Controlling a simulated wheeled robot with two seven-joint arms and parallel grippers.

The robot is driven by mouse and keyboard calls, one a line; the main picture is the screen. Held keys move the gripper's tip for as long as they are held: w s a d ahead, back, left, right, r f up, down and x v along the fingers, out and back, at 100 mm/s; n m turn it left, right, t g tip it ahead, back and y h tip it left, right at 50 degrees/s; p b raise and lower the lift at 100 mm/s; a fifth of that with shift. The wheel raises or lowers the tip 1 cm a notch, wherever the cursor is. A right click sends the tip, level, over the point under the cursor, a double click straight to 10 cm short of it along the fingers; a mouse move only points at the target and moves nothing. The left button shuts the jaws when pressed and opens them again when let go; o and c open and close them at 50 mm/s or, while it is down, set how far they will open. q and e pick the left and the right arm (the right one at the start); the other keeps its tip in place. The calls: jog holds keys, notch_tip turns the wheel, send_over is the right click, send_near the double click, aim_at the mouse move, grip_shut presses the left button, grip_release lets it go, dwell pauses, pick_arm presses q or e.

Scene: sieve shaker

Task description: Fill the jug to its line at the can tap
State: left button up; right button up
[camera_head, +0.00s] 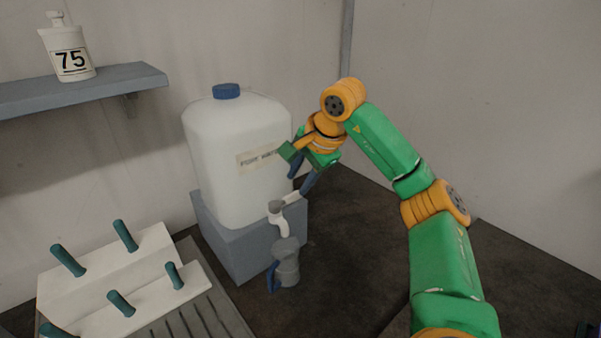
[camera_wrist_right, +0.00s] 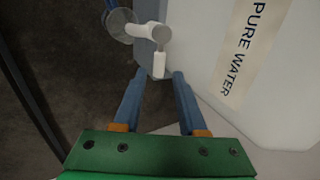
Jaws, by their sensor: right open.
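A white water can (camera_head: 235,180) with a blue cap stands on a grey block. Its white tap (camera_head: 279,217) is low at the front, and also shows in the right wrist view (camera_wrist_right: 152,33). A clear greyish jug (camera_head: 288,266) with a blue handle is upright below the tap; its rim shows in the wrist view (camera_wrist_right: 122,24). I cannot make out its line or water level. My right gripper (camera_head: 297,186) is open and empty, beside the can and just above the tap. In the wrist view its fingertips (camera_wrist_right: 159,76) point at the tap's white lever (camera_wrist_right: 159,66). My left gripper is out of view.
The grey block (camera_head: 245,241) bears the can. A white rack (camera_head: 105,270) with several teal pegs and a grooved grey board (camera_head: 200,318) lie at left. A shelf (camera_head: 85,88) holds a white bottle marked 75 (camera_head: 68,47). The dark surface right of the jug is clear.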

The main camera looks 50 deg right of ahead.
aim_at(290, 198)
jog(key=x, duration=0.7)
jog(key=shift+d+f, duration=0.1)
grip_shut()
